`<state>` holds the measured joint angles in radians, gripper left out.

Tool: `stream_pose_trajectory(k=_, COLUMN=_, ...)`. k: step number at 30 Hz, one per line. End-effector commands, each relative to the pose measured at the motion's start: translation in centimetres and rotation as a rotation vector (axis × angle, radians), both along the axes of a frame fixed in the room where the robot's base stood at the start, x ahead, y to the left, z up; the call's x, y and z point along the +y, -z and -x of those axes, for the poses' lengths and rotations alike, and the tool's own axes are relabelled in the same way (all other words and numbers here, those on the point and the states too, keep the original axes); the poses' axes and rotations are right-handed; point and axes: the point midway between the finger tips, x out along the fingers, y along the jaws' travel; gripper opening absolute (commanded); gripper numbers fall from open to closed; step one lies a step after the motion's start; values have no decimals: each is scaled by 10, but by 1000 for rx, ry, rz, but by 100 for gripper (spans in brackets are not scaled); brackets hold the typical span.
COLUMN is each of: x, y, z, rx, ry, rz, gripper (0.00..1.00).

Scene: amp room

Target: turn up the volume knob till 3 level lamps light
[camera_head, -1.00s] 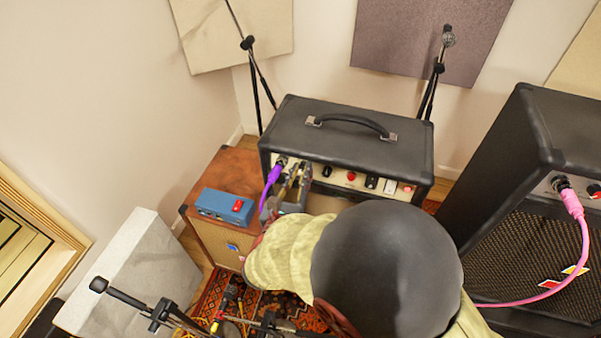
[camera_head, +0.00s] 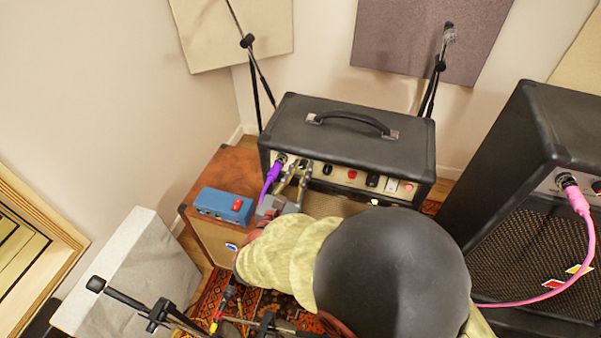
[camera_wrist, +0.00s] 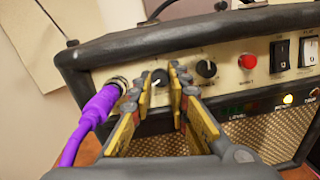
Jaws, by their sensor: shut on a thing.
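The black amp (camera_head: 345,135) stands on the floor with its pale control panel facing me. My gripper (camera_head: 293,178) is at the left part of that panel. In the wrist view my gripper (camera_wrist: 158,86) has its yellow-padded fingers on either side of a dark knob (camera_wrist: 160,76) with a white mark, and is shut on it. A second dark knob (camera_wrist: 206,68) is free to its right. The word LEVEL shows below the panel; no lit lamp shows by it, and my right finger hides part of that strip. The power lamp (camera_wrist: 288,99) glows.
A purple cable (camera_wrist: 88,125) is plugged in close left of my fingers. A red button (camera_wrist: 248,61) and rocker switches (camera_wrist: 280,54) are to the right. A blue box (camera_head: 224,204) sits on a brown cabinet. A big black speaker (camera_head: 515,190) stands right.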

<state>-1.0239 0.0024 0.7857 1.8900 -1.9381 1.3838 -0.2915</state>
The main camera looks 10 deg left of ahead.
Motion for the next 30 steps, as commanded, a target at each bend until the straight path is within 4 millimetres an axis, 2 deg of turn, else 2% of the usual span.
stream_pose_trajectory(k=15, x=1, y=0, z=0, rx=-27, ry=70, rz=-342, gripper=0)
stream_pose_trajectory(k=30, x=2, y=-1, z=0, rx=-33, ry=86, rz=-419, gripper=0)
